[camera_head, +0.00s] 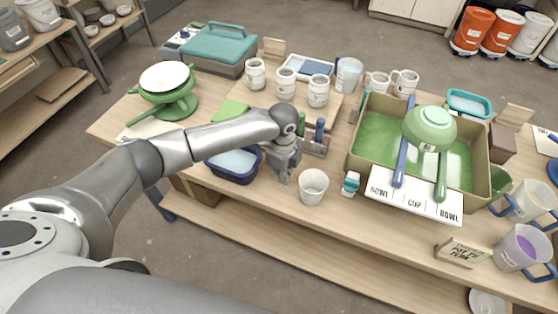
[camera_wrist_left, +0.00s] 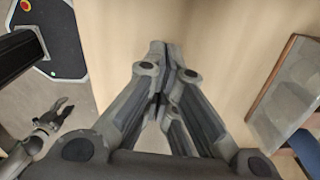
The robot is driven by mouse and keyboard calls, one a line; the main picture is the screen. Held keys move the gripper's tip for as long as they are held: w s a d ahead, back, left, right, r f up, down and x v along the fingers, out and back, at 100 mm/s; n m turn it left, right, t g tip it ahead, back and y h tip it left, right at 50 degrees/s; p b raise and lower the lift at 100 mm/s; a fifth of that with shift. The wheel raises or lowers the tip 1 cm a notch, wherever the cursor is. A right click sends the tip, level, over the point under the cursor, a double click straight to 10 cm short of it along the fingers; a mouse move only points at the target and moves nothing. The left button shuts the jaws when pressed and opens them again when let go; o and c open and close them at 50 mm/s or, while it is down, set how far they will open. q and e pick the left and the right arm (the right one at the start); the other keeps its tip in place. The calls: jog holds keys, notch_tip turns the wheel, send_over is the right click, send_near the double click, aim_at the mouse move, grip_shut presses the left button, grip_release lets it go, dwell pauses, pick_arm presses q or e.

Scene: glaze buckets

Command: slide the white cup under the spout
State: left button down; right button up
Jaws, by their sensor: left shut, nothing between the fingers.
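The white cup (camera_head: 313,187) stands upright near the front edge of the table, its open top showing. My left gripper (camera_head: 284,180) points down just left of the cup, apart from it as far as I can tell. Its fingers are shut and empty; they also show closed together in the left wrist view (camera_wrist_left: 158,52), over bare wood. The cup is not recognisable in that view. I cannot pick out a spout with certainty. My right gripper (camera_wrist_left: 52,116) appears small at the lower left of the left wrist view, its finger state unclear.
A blue tub (camera_head: 234,166) lies left of my gripper. A small teal-and-white item (camera_head: 350,183) stands right of the cup. The green glaze basin (camera_head: 374,139), with a labelled board (camera_head: 414,197), is farther right. Several mugs (camera_head: 286,84) stand behind.

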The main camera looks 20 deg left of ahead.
aim_at(311, 189)
pick_arm(q)
jog(key=shift+s+d+r, duration=0.15)
jog(key=shift+d, duration=0.5)
jog(key=shift+s+d+r, duration=0.1)
jog(key=shift+d+r, duration=0.05)
jog(key=shift+d, duration=0.45)
jog(key=shift+d+f+p, duration=0.1)
jog(key=shift+d+p, duration=0.2)
pick_arm(e)
jog(key=shift+w+r, duration=0.4)
jog(key=shift+r, duration=0.25)
jog(key=shift+a, duration=0.1)
